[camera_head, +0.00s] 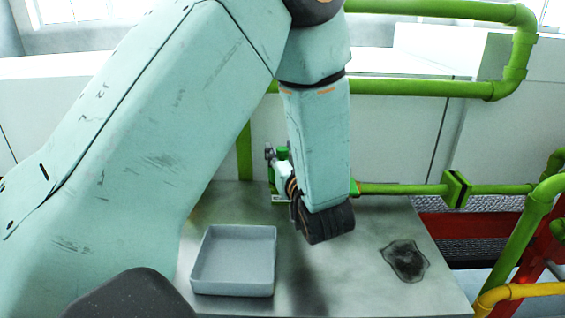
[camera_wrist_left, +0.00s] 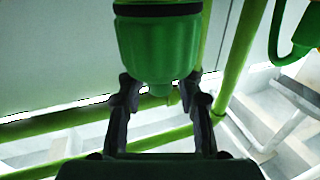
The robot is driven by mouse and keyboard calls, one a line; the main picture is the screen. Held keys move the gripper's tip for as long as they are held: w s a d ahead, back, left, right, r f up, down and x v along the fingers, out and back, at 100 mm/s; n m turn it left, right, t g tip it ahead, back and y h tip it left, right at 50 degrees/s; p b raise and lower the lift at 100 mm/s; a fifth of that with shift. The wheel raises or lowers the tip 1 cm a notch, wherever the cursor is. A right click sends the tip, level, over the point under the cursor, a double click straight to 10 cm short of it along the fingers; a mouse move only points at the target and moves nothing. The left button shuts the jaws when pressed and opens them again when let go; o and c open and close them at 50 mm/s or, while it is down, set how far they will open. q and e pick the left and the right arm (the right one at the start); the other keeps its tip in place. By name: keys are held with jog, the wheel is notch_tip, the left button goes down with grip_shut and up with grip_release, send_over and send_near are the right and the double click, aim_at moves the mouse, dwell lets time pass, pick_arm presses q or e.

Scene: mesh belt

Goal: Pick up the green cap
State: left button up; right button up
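The green cap (camera_wrist_left: 158,45) fills the top middle of the left wrist view, with a ribbed body, a dark band above and a narrow nub pointing down. My left gripper (camera_wrist_left: 160,86) is open, its two dark fingers reaching up to the cap's lower edge, one on each side of the nub. The space between the fingers looks empty; I cannot tell whether the tips touch the cap. My right gripper is not in view.
A grey metal table (camera_head: 345,275) carries an empty square grey tray (camera_head: 234,290) and has a dark stain (camera_head: 404,261) at right. Green pipes (camera_head: 400,188) run along the back wall. A dark mesh belt (camera_head: 470,250) with red framing and a yellow pipe (camera_head: 520,292) lies to the right.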

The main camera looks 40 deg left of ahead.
pick_arm(q)
jog(key=shift+w+a+f, duration=0.1)
jog(key=shift+a+f, duration=0.05)
jog(key=c, duration=0.4)
grip_shut()
